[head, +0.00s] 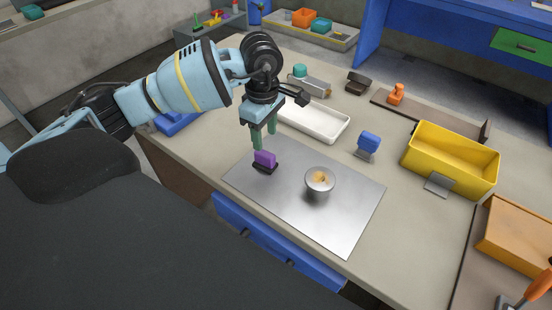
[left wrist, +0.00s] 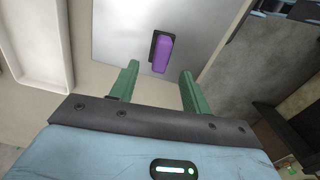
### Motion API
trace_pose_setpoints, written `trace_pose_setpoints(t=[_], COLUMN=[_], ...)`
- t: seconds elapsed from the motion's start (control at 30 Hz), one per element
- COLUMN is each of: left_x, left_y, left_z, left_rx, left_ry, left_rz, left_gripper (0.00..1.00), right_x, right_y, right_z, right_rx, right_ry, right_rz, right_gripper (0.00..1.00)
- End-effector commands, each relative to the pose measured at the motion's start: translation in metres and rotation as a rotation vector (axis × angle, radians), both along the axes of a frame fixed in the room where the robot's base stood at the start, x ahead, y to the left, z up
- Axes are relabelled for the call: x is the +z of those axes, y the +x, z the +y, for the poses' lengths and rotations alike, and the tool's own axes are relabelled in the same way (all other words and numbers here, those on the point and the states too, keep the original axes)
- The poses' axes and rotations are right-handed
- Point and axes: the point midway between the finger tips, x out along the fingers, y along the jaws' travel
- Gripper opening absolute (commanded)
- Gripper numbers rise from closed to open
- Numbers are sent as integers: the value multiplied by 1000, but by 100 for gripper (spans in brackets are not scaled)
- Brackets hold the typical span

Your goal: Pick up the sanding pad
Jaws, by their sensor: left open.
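The sanding pad, seemingly the block with a purple grip on a dark base (head: 265,158), lies on the metal sheet (head: 335,228) near its left side. My left gripper (head: 264,141) is just above it with green fingers apart and nothing between them. In the left wrist view, the purple pad (left wrist: 163,54) lies beyond the fingertips, roughly centred between the two fingers (left wrist: 158,72). The fingers look clear of it. My right gripper does not show.
A metal bowl (head: 319,184) with yellowish contents stands right of the pad on the sheet. Behind are a white tray (head: 318,124) and a blue-handled item (head: 368,144). A yellow bin (head: 455,160) stands at the right. The sheet's front part is clear.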

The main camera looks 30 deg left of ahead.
Motion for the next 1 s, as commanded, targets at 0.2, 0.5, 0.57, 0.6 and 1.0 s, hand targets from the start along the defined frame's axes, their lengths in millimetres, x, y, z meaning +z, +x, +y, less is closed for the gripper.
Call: trace_pose_setpoints(t=[0.2,0.5,0.57,0.6,1.0], left_x=[1,-24,-25,-25,-68], left_y=[1,0,0,0,-3], left_z=[3,2,2,2,0], left_rx=[1,0,0,0,1], left_ry=[13,11,10,10,10], left_rz=[-2,-1,-2,-3,-2], left_gripper=[47,47,47,47,47], right_x=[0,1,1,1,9], right_y=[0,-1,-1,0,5], right_z=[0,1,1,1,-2], right_rx=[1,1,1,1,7], right_ry=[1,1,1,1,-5], right_rz=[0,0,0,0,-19], right_gripper=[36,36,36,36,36])
